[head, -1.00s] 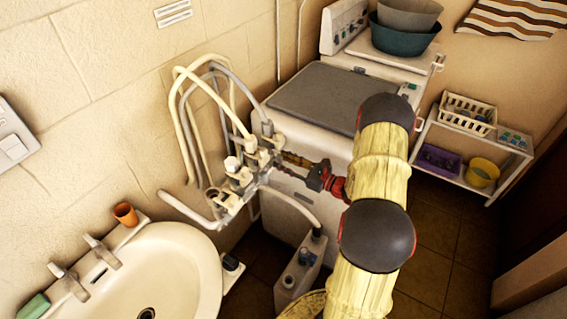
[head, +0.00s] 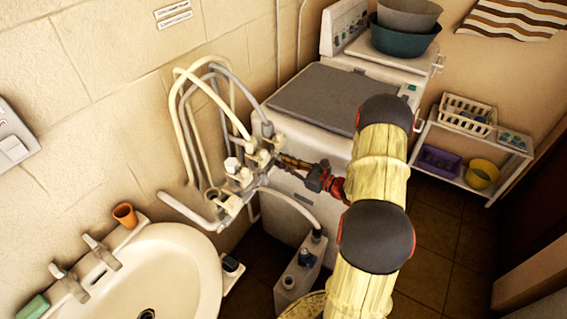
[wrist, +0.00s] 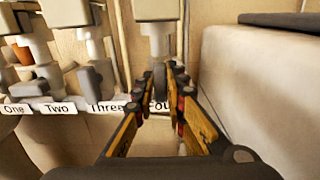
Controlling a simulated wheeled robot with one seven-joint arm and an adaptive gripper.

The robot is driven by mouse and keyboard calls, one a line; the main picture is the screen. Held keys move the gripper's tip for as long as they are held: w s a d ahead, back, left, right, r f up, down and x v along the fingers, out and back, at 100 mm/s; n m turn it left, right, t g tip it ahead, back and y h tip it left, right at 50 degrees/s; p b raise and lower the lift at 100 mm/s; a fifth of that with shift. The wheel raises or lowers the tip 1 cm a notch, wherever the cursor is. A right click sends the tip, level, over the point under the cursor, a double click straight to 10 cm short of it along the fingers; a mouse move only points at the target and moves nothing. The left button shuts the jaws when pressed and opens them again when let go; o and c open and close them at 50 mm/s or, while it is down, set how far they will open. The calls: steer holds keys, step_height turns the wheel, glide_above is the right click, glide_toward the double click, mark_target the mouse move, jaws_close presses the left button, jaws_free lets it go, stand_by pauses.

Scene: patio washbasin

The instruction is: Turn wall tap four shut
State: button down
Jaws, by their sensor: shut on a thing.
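Wall tap four (wrist: 157,40) is the rightmost tap in the wrist view, a pale fitting with a grey handle (wrist: 159,76) below it. A label reading "Four" (wrist: 157,106) is partly hidden behind my fingers. My gripper (wrist: 172,78) is shut on this handle, one yellow-and-black finger on each side. In the head view, my gripper (head: 284,161) reaches from the right to the far end of the tap row. The handle is hard to make out there.
Taps labelled One, Two (wrist: 57,108) and Three (wrist: 105,107) stand close on the left. Hoses (head: 190,110) loop above the taps. A white washing machine (head: 300,130) stands close to the right. A washbasin (head: 185,260) is at the near left.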

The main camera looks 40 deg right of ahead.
steer(key=shift+m+p, duration=0.3)
steer(key=shift+p, duration=0.1)
steer(key=m+p, duration=0.2)
steer(key=p, duration=0.1)
steer(key=shift+r+m, duration=0.15)
steer(key=shift+m, duration=0.25)
steer(key=m+p, duration=0.4)
steer(key=m, duration=0.1)
steer(key=shift+d, duration=0.2)
steer(key=shift+w+d+f+m+p, duration=0.15)
steer(key=shift+m+p, duration=1)
steer(key=shift+m, duration=1.2)
steer(key=shift+s+a+f+m+p, duration=0.1)
steer(key=shift+f+m+p, duration=0.15)
steer(key=shift+m+p, duration=1.5)
steer(key=shift+m+b, duration=0.55)
steer(key=shift+m, duration=0.25)
steer(key=c, duration=1.9)
jaws_free()
steer(key=shift+o, duration=0.4)
